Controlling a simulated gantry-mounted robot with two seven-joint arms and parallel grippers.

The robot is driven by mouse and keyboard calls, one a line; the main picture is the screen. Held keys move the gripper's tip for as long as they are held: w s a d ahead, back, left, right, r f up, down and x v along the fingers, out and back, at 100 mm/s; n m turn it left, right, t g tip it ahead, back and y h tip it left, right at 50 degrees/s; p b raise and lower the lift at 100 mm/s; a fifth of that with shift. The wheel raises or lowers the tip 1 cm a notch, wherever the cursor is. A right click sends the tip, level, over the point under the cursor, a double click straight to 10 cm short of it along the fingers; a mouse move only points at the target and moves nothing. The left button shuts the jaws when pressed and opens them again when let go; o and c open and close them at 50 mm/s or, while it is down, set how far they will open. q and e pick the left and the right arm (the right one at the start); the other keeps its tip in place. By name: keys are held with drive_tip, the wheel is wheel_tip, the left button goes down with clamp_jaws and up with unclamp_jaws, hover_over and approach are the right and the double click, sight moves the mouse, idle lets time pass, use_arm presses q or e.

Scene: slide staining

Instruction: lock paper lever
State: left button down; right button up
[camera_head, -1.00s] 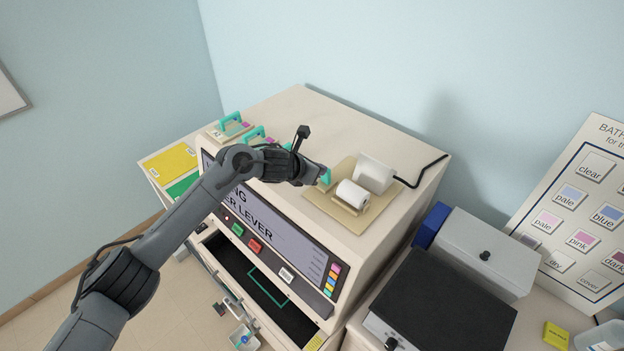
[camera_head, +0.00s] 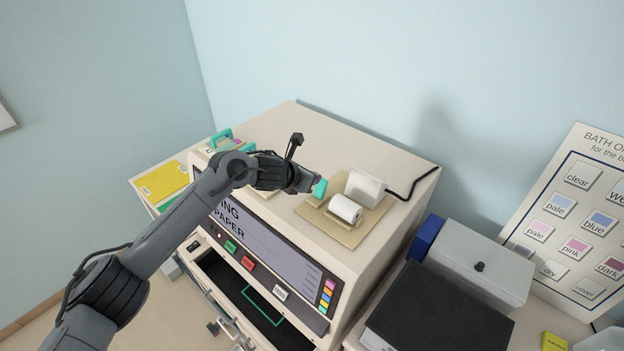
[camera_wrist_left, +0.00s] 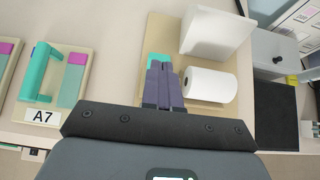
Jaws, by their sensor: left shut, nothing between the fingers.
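The teal paper lever (camera_head: 320,188) stands on the beige printer plate (camera_head: 344,236), just left of the white paper roll (camera_head: 345,209). My left gripper (camera_head: 314,184) is shut and empty, with its fingertips right at the lever. In the left wrist view my closed fingers (camera_wrist_left: 162,66) overlap the lever (camera_wrist_left: 157,60) and hide most of it. I cannot tell whether they touch it. The paper roll (camera_wrist_left: 209,84) lies to the right of the fingers there. My right gripper is not in view.
A white printer box (camera_head: 365,187) with a black cable stands behind the roll. A rack marked A7 with a teal handle (camera_wrist_left: 40,72) lies left of my fingers. The machine's screen (camera_head: 262,242) faces front. The machine top is clear behind my arm.

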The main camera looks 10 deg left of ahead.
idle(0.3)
use_arm(q)
drive_tip(key=s+a+r+b, duration=0.1)
drive_tip(key=s+a+r, duration=0.2)
drive_tip(key=s+r, duration=0.3)
drive_tip(key=shift+s+a+r+b, duration=0.3)
drive_tip(key=shift+a+r+b, duration=0.1)
drive_tip(key=shift+r, duration=1.95)
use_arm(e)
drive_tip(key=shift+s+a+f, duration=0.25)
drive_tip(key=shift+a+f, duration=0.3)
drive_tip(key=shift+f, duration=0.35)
use_arm(q)
drive_tip(key=shift+d+f, duration=0.1)
